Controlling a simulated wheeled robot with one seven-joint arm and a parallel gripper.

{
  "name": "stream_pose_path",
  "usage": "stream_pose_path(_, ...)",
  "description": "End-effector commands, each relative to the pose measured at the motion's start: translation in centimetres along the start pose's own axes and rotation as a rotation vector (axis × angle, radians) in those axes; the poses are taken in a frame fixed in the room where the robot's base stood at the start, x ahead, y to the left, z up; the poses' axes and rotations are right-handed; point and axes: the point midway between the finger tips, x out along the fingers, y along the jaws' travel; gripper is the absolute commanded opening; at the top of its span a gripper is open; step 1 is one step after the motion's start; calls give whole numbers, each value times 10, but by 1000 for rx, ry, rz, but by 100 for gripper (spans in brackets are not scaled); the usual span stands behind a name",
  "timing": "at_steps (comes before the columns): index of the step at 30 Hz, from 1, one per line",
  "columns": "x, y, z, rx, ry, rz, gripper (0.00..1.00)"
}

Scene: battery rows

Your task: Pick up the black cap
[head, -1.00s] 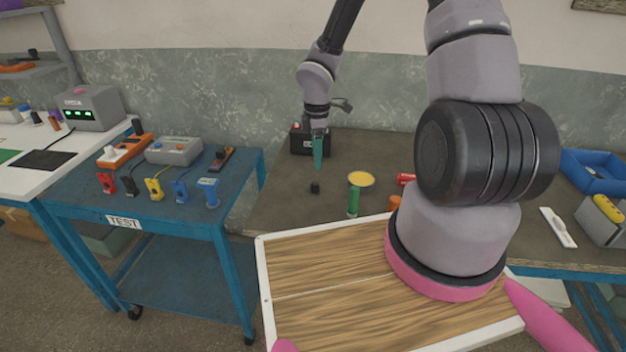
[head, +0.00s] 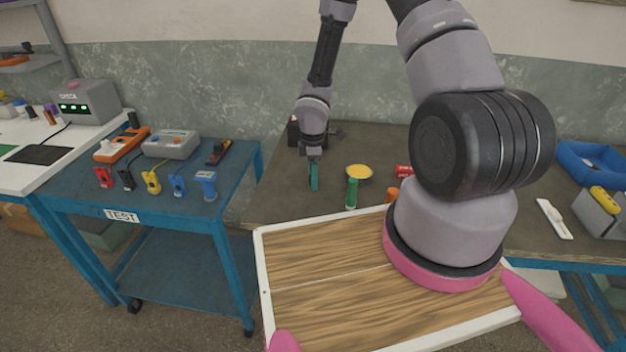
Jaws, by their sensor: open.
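The small black cap is not visible now; my gripper covers the spot on the dark workbench (head: 275,190) where it stood. My gripper (head: 313,186) points straight down there, its teal fingers low over the bench top. The fingers are seen edge-on, so the gap between them does not show; they are open. I cannot tell whether they are around the cap or above it.
A green cylinder (head: 351,194) stands close right of my gripper, with a yellow round dish (head: 359,172) behind it. Red (head: 403,171) and orange (head: 392,195) items lie further right. A black box (head: 293,133) stands behind. A blue test cart (head: 120,190) is at left.

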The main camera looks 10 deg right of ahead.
Motion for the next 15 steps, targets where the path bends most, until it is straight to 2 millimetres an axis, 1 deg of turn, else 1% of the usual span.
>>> stream_pose_path(2,0,0,0,1,0,0,69)
stream_pose_path(3,0,0,0,1,0,0,65)
stream_pose_path(5,0,0,0,1,0,0,42)
stream_pose_path(6,0,0,0,1,0,0,27)
stream_pose_path(8,0,0,0,1,0,0,4)
stream_pose_path(9,0,0,0,1,0,0,0)
stream_pose_path(15,-1,0,0,1,0,0,0)
